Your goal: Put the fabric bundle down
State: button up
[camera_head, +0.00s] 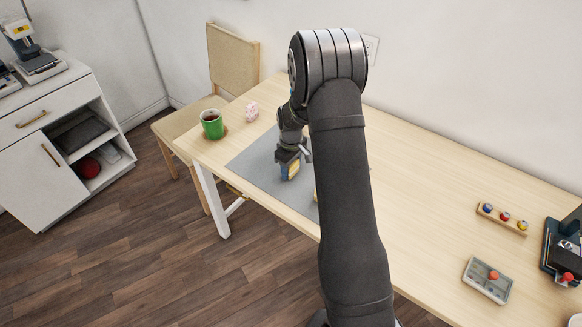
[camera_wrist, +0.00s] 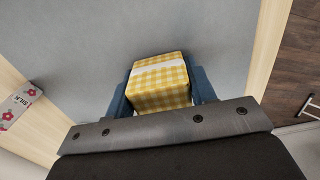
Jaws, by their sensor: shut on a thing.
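The fabric bundle (camera_wrist: 158,88) is a yellow and white checked block with a white band across it. In the wrist view it sits between the two blue fingers of my gripper (camera_wrist: 160,97), which is shut on it. In the head view the bundle (camera_head: 293,169) shows as a small yellow piece at my gripper (camera_head: 290,168), over the grey mat (camera_head: 253,163) on the table. I cannot tell whether the bundle touches the mat. Part of the mat is hidden behind my arm.
Another small yellow thing (camera_head: 316,194) shows partly beside my arm. A spool rack (camera_head: 502,218) and a grey box (camera_head: 487,280) are at the right. The mat's left part is clear.

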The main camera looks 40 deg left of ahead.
jog(key=shift+f, duration=0.15)
jog(key=o, duration=0.9)
jog(key=shift+o, duration=0.2)
notch_tip(320, 180, up, 12)
jog(key=shift+r, duration=0.15)
notch_tip(320, 180, down, 12)
jog(key=shift+r, duration=1.7)
jog(key=shift+f, duration=0.15)
